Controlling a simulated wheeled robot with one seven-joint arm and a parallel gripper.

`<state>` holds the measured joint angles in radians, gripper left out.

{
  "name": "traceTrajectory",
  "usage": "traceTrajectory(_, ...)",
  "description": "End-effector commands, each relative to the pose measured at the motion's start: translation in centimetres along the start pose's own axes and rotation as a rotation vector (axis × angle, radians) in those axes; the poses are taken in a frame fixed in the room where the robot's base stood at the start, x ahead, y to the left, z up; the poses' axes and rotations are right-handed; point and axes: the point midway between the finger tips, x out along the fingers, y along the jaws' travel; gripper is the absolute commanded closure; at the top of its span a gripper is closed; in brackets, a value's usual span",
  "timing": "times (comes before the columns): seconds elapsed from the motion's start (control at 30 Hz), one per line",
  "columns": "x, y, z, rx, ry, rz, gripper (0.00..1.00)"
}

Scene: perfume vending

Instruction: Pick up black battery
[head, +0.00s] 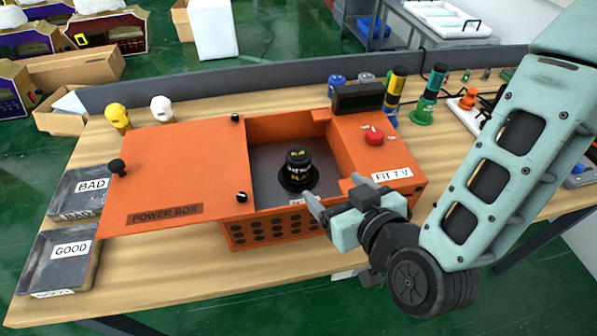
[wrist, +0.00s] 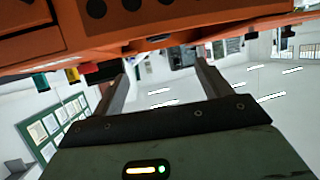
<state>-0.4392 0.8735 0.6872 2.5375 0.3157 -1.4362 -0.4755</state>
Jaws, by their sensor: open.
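The black battery (head: 297,172) stands upright inside the open compartment of the orange power box (head: 185,170) in the head view. It has yellow markings and a wide dark base around its foot. My gripper (head: 333,198) is at the front right edge of the box, apart from the battery and to its lower right. Its two fingers are open and empty, and they also show spread apart in the wrist view (wrist: 160,85). The battery cannot be seen in the wrist view, where the orange box (wrist: 170,35) fills the top.
The box's orange lid, with a black knob (head: 117,167), lies open to the left. Trays marked BAD (head: 82,193) and GOOD (head: 60,258) sit at the table's left. A red knob (head: 374,135) and dark display (head: 358,97) are right of the compartment. Several coloured batteries stand behind.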

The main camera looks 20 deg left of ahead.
Motion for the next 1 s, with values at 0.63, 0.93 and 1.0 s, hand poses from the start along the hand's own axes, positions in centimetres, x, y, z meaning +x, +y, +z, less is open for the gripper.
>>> traceTrajectory(0.63, 6.9, 0.0, -0.2, 0.002, -0.003, 0.000, 0.23)
traceTrajectory(0.93, 10.4, 0.0, 0.0, -0.001, -0.002, -0.002, 0.23)
traceTrajectory(1.0, 10.7, 0.0, 0.0, -0.001, -0.002, -0.001, 0.23)
